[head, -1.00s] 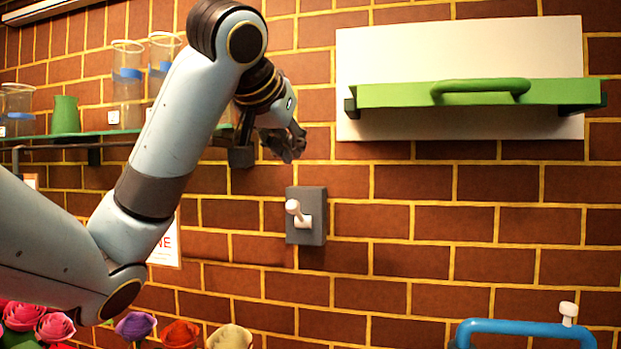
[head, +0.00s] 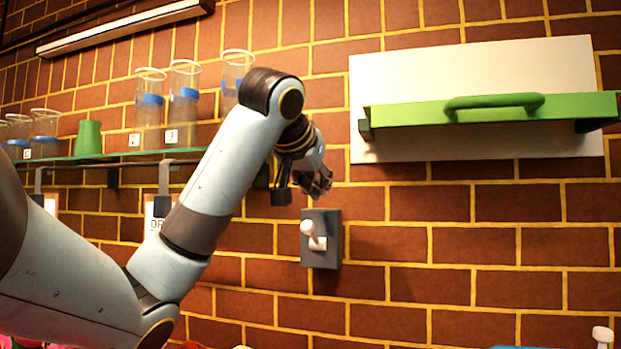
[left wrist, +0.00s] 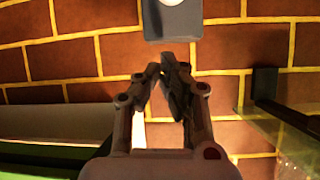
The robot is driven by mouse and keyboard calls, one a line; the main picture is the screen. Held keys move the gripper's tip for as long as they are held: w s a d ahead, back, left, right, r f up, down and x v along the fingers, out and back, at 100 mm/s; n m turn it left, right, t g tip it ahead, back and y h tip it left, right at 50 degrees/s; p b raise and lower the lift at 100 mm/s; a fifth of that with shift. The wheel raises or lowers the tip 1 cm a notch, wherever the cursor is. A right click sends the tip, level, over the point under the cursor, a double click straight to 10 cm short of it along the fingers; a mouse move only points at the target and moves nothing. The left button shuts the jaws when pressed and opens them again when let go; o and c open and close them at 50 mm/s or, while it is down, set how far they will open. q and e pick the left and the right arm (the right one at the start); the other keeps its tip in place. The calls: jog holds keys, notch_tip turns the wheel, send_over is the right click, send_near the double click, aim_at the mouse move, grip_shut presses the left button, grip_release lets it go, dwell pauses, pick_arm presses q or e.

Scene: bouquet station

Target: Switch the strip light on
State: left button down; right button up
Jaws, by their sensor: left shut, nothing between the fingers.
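The strip light (head: 125,27) is a long pale bar on the wall at the upper left of the head view; I cannot tell whether it is lit. A grey switch box (head: 321,257) with a white lever (head: 311,233) is on the brick wall near the middle. The lever's knob sticks out and up. My left gripper (head: 321,187) is just above the box, apart from it, with its fingers shut and empty. In the left wrist view the shut fingertips (left wrist: 167,68) point toward the grey box (left wrist: 172,22), which is cut by the top edge. My right gripper is not in view.
A glass shelf (head: 140,157) with several glass vases (head: 183,100) and a green jug (head: 89,138) is at the left, behind my left arm. A green tray-like bar with a handle (head: 493,103) is on a white panel at the upper right. Bare wall lies right of the switch.

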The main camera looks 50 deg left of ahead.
aim_at(313, 235)
pick_arm(q)
jog(key=f, duration=0.2)
jog(key=s+f, duration=0.1)
jog(key=shift+a+f, duration=0.1)
jog(key=shift+f, duration=0.3)
